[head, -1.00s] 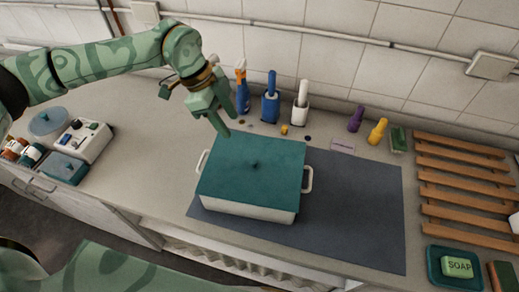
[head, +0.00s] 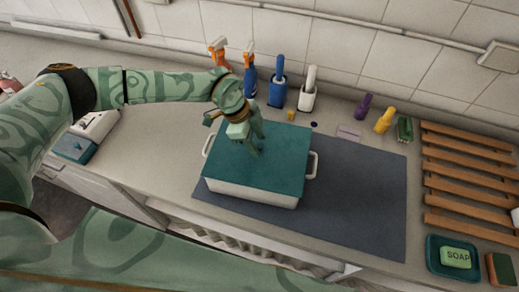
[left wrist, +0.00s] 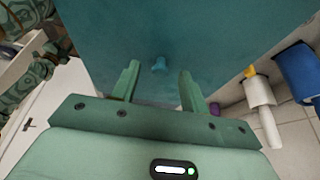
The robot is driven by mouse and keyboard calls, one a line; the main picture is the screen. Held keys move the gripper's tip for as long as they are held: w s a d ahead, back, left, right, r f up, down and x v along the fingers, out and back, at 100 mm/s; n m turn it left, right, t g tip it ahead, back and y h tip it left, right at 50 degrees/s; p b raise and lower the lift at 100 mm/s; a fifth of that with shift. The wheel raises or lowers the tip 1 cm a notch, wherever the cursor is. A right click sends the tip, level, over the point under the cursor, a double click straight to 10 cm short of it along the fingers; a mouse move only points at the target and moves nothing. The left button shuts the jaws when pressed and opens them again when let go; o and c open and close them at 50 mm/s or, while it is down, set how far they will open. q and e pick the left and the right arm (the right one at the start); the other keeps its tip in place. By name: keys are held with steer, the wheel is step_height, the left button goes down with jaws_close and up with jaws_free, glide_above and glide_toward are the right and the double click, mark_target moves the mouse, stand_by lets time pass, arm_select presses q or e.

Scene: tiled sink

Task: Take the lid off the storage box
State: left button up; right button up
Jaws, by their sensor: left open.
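The storage box (head: 250,193) is cream-coloured with a pale handle at each side. It stands on the dark mat, and its flat teal lid (head: 283,160) lies on top. In the left wrist view the lid (left wrist: 220,35) fills the upper part.
The dark mat (head: 365,200) has free room right of the box. A wooden rack (head: 465,180) and a teal soap tray (head: 435,265) are further right. Spray bottles (head: 250,75) and brushes in holders (head: 308,95) stand along the wall behind.

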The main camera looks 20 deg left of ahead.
arm_select(q)
steer(key=shift+d+f, duration=0.25)
steer(key=shift+f, duration=0.3)
jaws_close()
steer(key=shift+r, duration=0.15)
